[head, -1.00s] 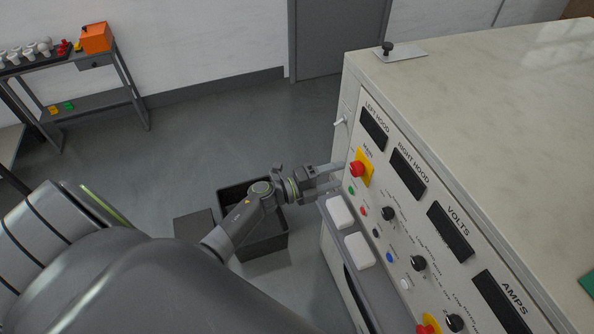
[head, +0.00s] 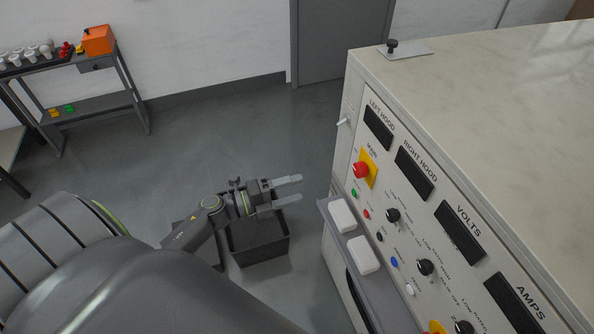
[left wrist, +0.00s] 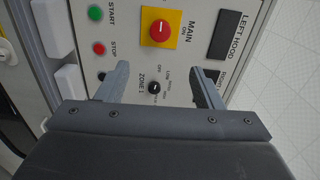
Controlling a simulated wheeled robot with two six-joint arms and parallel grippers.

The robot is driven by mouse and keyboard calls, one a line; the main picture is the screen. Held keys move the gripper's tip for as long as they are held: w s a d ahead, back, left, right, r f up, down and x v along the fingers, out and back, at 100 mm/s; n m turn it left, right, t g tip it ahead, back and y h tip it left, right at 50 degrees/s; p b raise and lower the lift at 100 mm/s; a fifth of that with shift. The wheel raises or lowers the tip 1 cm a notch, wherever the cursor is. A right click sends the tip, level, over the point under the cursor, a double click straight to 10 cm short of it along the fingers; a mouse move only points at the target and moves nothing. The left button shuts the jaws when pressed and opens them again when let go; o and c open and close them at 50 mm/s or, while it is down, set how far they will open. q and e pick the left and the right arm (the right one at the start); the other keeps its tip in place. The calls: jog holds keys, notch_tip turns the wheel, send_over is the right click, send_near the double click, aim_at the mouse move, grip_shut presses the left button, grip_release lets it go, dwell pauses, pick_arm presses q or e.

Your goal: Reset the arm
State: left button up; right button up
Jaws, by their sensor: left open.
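My left gripper (head: 287,189) is open and empty in the head view. It is in the air left of the control panel, apart from it, above a dark bin. In the left wrist view its two fingers (left wrist: 160,88) point at the panel, with the zone 1 knob (left wrist: 154,88) between them in the picture. The red main switch on its yellow plate (head: 361,170) is on the panel's upper left; it also shows in the left wrist view (left wrist: 159,28). My right gripper is in neither view.
The panel cabinet (head: 480,90) fills the right side. A grey ledge with two white blocks (head: 363,253) juts from its front. The dark open bin (head: 260,243) stands on the floor. A side table (head: 95,67) stands far left.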

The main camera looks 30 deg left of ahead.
pick_arm(q)
jog(key=s+a+f+n+g+y, duration=0.1)
jog(key=s+a+f+n+y, duration=0.25)
jog(key=f+n, duration=0.4)
jog(key=s+a+f+n+g+y, duration=0.1)
jog(key=s+a+f+n+y, duration=0.25)
jog(key=f, duration=0.65)
jog(key=s+a+f+n+g+y, duration=0.1)
jog(key=s+a+f+n+y, duration=0.1)
jog(key=f+n+y, duration=0.5)
jog(key=s+d+f+n+g, duration=0.2)
jog(key=s+f, duration=0.4)
jog(key=s, duration=0.3)
jog(key=s+d+f+n+g+h, duration=0.1)
jog(key=s+d+f+n+g, duration=0.1)
jog(key=s+f, duration=0.4)
jog(key=s+d+f+n+g+h, duration=0.1)
jog(key=s+f+n+g, duration=0.3)
jog(key=s, duration=1)
notch_tip(320, 180, down, 3)
jog(key=shift+d+r+g, duration=0.2)
jog(key=shift+d+g, duration=0.55)
jog(key=shift+g, duration=0.25)
